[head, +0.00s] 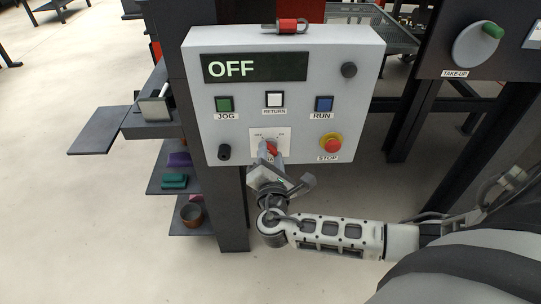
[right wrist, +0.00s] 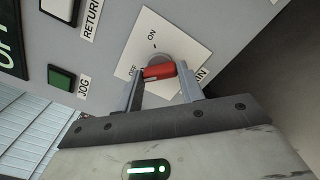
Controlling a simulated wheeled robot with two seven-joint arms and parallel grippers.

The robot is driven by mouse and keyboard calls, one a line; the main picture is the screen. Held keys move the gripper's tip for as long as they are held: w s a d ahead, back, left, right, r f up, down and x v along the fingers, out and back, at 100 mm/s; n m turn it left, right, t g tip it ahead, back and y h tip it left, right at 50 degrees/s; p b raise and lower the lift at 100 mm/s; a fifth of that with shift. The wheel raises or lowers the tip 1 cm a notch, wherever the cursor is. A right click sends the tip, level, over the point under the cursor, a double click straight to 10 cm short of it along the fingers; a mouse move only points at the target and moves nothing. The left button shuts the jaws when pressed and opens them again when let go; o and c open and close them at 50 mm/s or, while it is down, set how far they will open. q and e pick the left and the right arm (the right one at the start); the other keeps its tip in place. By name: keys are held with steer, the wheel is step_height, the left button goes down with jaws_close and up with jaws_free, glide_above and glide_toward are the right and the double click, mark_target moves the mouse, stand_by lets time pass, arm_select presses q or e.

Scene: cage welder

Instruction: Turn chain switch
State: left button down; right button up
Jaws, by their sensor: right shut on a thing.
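The chain switch is a red-handled rotary knob (head: 272,148) on a white plate marked OFF and ON, low on the grey control box (head: 355,100). In the right wrist view its red handle (right wrist: 160,71) sits between the two fingers of my right gripper (right wrist: 162,88), which is shut on it. The handle's tip lies toward the OFF label in that view. In the head view my right gripper (head: 270,155) reaches up to the knob from below and partly covers it. The display (head: 255,68) reads OFF. My left gripper is not in view.
The box also carries JOG (head: 225,104), RETURN (head: 274,99) and RUN (head: 324,104) buttons and a red STOP button (head: 330,143). A TAKE-UP dial (head: 476,45) is at the upper right. Shelves (head: 167,180) stand left of the post.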

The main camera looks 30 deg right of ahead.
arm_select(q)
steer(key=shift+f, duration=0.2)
arm_select(e)
steer(key=shift+f, duration=0.1)
arm_select(q)
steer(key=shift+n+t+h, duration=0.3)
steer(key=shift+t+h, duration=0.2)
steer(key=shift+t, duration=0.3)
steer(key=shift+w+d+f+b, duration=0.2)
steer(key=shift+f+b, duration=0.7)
steer(key=shift+b, duration=1.6)
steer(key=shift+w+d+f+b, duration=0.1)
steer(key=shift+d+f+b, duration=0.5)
steer(key=shift+b, duration=1.9)
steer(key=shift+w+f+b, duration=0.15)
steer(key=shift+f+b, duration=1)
steer(key=shift+b, duration=1.35)
arm_select(e)
steer(key=shift+m, duration=8.9)
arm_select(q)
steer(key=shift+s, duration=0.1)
arm_select(e)
steer(key=o, duration=1)
